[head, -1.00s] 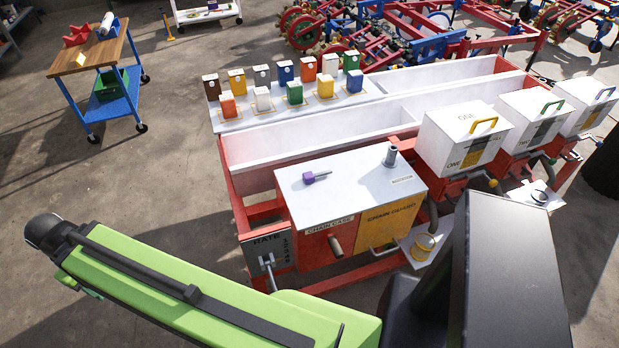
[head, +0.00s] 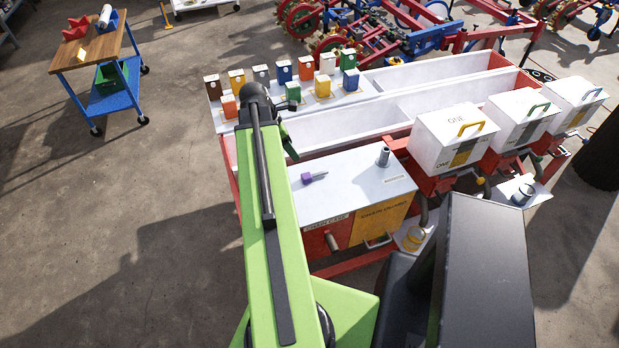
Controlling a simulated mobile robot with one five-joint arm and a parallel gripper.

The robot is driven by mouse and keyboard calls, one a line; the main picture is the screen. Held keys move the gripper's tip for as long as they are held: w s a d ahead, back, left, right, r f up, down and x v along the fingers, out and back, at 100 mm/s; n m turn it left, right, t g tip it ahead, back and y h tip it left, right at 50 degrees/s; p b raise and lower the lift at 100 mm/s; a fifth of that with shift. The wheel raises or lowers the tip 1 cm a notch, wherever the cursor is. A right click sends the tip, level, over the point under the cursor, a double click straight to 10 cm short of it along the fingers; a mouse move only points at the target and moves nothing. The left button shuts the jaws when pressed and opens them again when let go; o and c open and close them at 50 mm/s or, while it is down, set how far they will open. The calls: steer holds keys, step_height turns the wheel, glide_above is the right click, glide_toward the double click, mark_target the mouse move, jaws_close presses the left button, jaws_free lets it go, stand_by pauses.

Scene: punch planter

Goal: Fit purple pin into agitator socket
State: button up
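The purple pin (head: 308,178), a purple block with a thin grey shaft, lies on its side on the white top of the chain case (head: 345,200). The agitator socket (head: 383,157), an upright grey cylinder, stands at the back right of that top, with a small label in front of it. The pin is apart from the socket, to its left. My green arm reaches up the picture left of the pin. Part of my gripper (head: 289,143) shows dark at the arm's far end, behind and left of the pin; its fingers are mostly hidden.
White lidded boxes (head: 455,137) with handles stand to the right. A blue cart (head: 105,80) stands at the far left. The floor between cart and machine is clear.

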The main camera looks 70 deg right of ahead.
steer(key=b, duration=1.1)
glide_above(309, 175)
steer(key=w+a, duration=0.1)
steer(key=w, duration=0.1)
step_height(309, 175, down, 11)
steer(key=shift+a+f, duration=0.1)
steer(key=shift+f, duration=0.05)
steer(key=shift+s+f, duration=0.1)
steer(key=shift+s, duration=0.05)
steer(key=b+x, duration=0.5)
steer(key=shift+f, duration=0.15)
steer(key=shift+r, duration=0.2)
steer(key=shift+c, duration=0.3)
jaws_close()
